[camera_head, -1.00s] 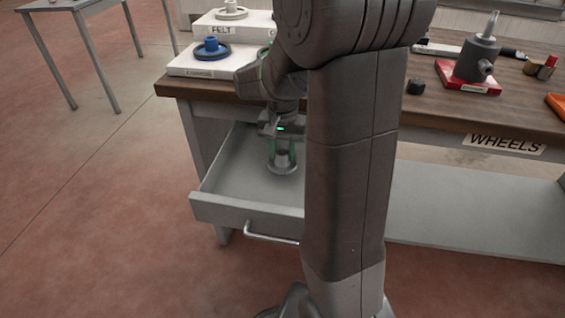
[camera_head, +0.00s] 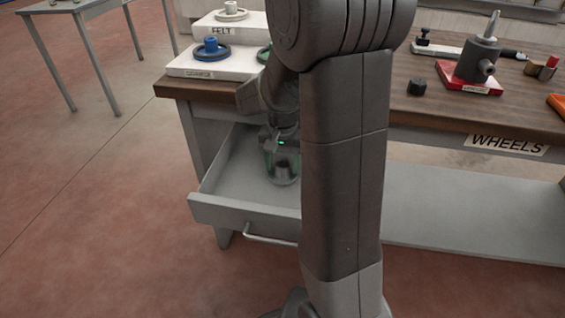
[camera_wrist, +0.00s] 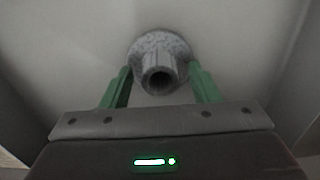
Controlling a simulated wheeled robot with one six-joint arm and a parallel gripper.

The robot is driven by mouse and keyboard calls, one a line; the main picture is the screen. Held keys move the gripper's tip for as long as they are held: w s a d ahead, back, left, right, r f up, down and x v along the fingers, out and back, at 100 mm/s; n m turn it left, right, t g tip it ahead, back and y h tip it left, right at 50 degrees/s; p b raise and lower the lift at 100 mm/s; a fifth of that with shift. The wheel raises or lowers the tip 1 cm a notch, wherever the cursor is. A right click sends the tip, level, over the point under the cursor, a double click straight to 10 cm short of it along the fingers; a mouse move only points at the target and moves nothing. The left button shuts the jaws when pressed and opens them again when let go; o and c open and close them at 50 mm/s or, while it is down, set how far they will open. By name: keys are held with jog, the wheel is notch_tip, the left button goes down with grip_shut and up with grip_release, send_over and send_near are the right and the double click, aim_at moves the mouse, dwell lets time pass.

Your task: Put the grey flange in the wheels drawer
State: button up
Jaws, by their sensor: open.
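The grey flange (camera_wrist: 158,62) sits on the floor of the open drawer (camera_head: 222,205), its hollow hub facing up toward my wrist camera. In the head view the flange (camera_head: 284,178) is partly covered by my gripper. My gripper (camera_wrist: 160,82) is inside the drawer, above the flange, with its green fingers apart on either side of the hub and a gap showing on both sides. The drawer is pulled out at the left of the bench; its right part is hidden by my arm. The WHEELS label (camera_head: 508,144) is on the bench front at the right.
White stands on the bench's left end hold a blue wheel (camera_head: 211,50) and a pale wheel (camera_head: 231,12). A grey tool on a red base (camera_head: 468,84) and a small black block (camera_head: 417,87) stand to the right. Drawer walls lie close around my gripper.

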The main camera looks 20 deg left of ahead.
notch_tip(320, 180, up, 12)
jog(key=p, duration=0.3)
jog(key=shift+r, duration=0.15)
dwell(1.2)
